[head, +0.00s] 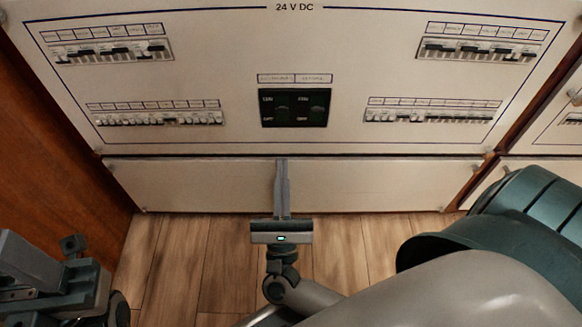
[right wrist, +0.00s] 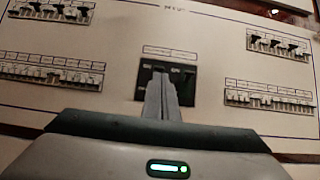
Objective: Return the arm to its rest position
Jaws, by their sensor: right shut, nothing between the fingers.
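My right gripper (head: 282,163) is shut and empty, with its fingers pointing up the picture in front of the lower blank panel. In the right wrist view its shut fingers (right wrist: 160,80) overlap the lower part of the black double switch block (right wrist: 182,80). In the head view this block (head: 295,107) sits in the middle of the white 24 V DC panel (head: 220,60), above the fingertips and apart from them in the picture. My left gripper (head: 50,275) is at the lower left; its fingers cannot be made out clearly.
Breaker rows sit at upper left (head: 108,50), lower left (head: 158,118), upper right (head: 476,50) and lower right (head: 428,116). A brown wooden wall (head: 60,150) stands at the left. Wood floor (head: 190,260) lies below. Another panel (head: 555,120) is at the right edge.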

